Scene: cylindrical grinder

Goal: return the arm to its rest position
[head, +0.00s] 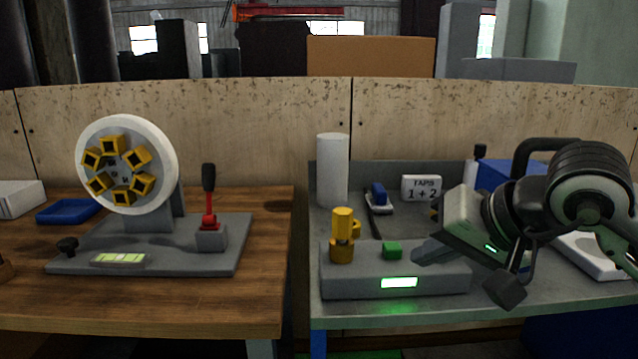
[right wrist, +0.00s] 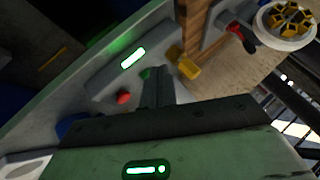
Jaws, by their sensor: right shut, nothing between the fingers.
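My right gripper (head: 425,253) comes in from the right in the head view, over the right part of a grey control box (head: 345,284). Its fingers are closed together and empty; they also show shut in the right wrist view (right wrist: 158,88). The fingertips are just right of a green button (head: 392,250) on the box. A red button (right wrist: 123,97) shows beside the fingers in the right wrist view; the gripper hides it in the head view. I cannot tell whether the fingers touch the box. My left gripper is not in view.
A yellow fitting (head: 342,240) stands on the box's left end. Behind are a white cylinder (head: 332,170) and a "TAPS 1 + 2" sign (head: 421,188). A wheel fixture (head: 165,130) with a red-based lever (head: 210,222) stands on the wooden table. A gap separates the tables.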

